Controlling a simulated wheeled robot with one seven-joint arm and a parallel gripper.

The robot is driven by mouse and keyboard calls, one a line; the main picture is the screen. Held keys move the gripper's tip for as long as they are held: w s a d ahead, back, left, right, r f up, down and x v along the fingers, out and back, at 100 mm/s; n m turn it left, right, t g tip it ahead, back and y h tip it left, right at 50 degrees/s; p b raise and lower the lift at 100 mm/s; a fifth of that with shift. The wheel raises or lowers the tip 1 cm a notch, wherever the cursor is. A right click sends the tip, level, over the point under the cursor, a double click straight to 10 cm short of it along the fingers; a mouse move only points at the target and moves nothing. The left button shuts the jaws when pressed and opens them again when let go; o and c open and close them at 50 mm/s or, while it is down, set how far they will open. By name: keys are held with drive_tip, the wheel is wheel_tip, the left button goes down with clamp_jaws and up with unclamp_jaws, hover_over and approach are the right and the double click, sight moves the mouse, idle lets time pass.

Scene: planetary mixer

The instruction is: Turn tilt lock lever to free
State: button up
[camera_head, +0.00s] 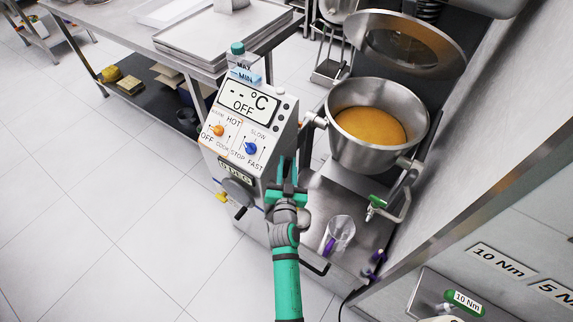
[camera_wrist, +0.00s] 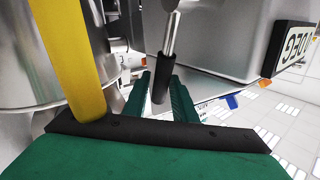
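A steel lever with a black grip (camera_wrist: 162,82) hangs down from the side of the control housing in the wrist view. It looks like the tilt lock lever, but I see no label on it. My gripper (camera_wrist: 160,92) has its two green fingers apart, with the end of the grip showing between them. I cannot tell whether a finger touches it. In the head view my gripper (camera_head: 287,175) is at the right side of the control housing (camera_head: 246,120), and the lever is hidden there.
The steel bowl (camera_head: 372,150) with orange contents stands right of my gripper under a raised lid (camera_head: 403,45). A yellow bar (camera_wrist: 65,50) crosses the wrist view's left side.

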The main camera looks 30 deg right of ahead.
drive_tip(key=v, duration=1)
drive_tip(key=shift+s+a, duration=0.2)
drive_tip(key=shift+s, duration=0.15)
drive_tip(key=shift+w+r, duration=0.1)
